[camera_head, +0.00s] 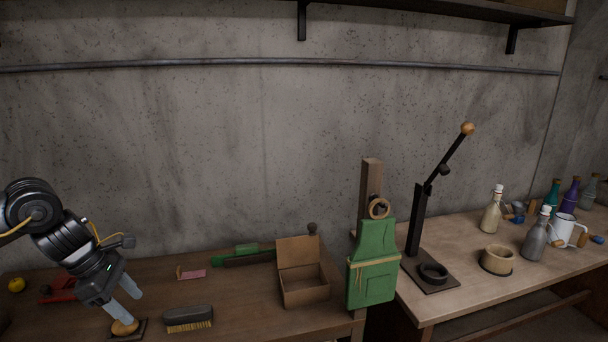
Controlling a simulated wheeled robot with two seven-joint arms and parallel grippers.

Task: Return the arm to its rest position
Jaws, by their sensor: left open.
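My left arm (62,240) comes in from the left edge, bent over the left wooden table. Its gripper (126,304) points down with its two pale fingers apart. The fingertips are just above a round tan wooden knob (124,328) on a small dark square base (140,329). I cannot tell whether a fingertip touches the knob. My right gripper is out of view.
A brush (188,317) lies right of the gripper, with an open cardboard box (303,287) further right. Red pliers-like tools (60,290) lie behind the arm. A green apron (373,265) hangs between the tables. A black lever press (418,225) stands on the right table.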

